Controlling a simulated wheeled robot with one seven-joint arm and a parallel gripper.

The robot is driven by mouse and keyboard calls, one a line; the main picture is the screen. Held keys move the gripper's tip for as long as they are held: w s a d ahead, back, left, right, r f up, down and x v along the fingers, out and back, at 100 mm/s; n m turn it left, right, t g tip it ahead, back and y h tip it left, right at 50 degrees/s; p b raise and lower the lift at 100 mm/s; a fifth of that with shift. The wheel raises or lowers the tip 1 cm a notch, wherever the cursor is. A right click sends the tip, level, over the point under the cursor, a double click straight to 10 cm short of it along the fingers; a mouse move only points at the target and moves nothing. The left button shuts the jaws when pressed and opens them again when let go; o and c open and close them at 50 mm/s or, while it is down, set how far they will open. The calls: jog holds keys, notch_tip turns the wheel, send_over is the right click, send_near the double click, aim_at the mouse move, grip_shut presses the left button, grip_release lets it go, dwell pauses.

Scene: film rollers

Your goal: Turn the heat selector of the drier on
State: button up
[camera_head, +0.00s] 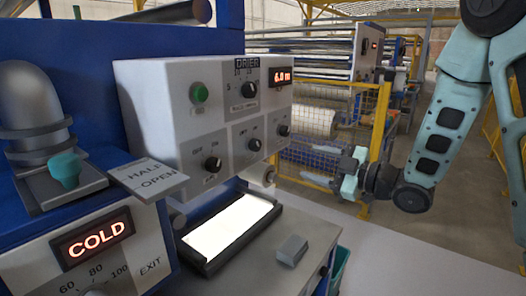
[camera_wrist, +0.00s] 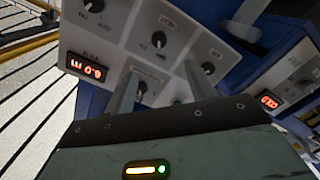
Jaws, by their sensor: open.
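The white drier panel (camera_head: 190,75) is in the left-middle of the head view. It has one large upper knob (camera_head: 249,89) and three small lower knobs: left (camera_head: 213,165), middle (camera_head: 254,144) and right (camera_head: 283,130). Their labels are too small to read surely, so I cannot tell which is the heat selector. My gripper (camera_head: 352,172) is to the right of the panel, apart from it. In the wrist view my gripper (camera_wrist: 162,85) is open and empty, its fingers in front of the tilted panel and partly hiding it.
A red display (camera_head: 282,76) and a green button (camera_head: 200,93) are on the panel. A lit tray (camera_head: 276,205) and a grey block (camera_head: 292,250) are below. A COLD sign (camera_head: 95,237) is at left. A yellow fence (camera_head: 375,125) stands behind my gripper.

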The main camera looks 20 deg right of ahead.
jog(key=p, duration=0.6)
send_near(259, 146)
jog(key=x, duration=0.9)
jog(key=shift+w+a, duration=0.2)
jog(key=c, duration=1)
